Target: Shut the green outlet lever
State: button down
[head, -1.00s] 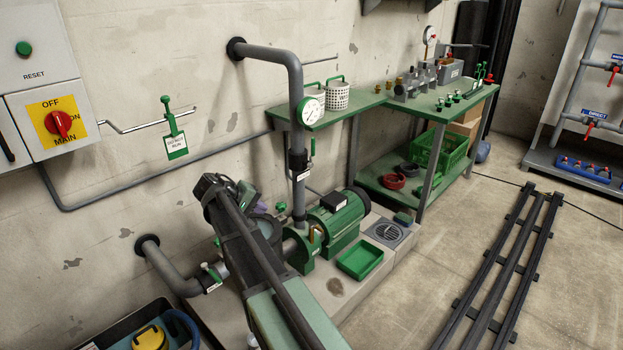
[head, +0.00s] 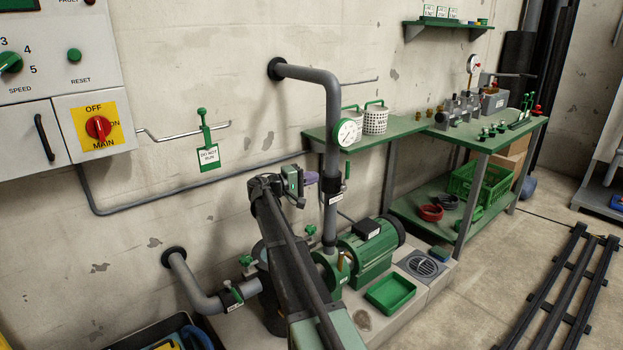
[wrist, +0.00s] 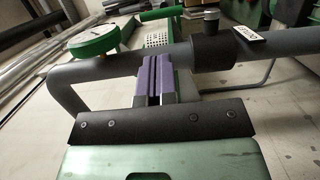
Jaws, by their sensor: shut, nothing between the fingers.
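The green outlet lever (head: 347,169) stands upright beside the right of the vertical grey pipe, at the black valve body (head: 331,186) with a white label. The lever lies about parallel to the pipe. My gripper (head: 310,178) is just left of the pipe at valve height, its purple fingers shut and empty. In the wrist view the shut fingers (wrist: 153,78) point at the pipe, beside the black valve body (wrist: 213,52) and its stem. Whether the fingers touch the pipe is unclear.
The pressure gauge (head: 347,132) sits on the pipe above the valve. The green pump motor (head: 370,250) and green tray (head: 390,293) are below. The green workbench (head: 400,129) stands behind at right.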

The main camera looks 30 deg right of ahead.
jog(key=s+d, duration=0.1)
jog(key=d, duration=0.9)
jog(key=shift+d, duration=0.15)
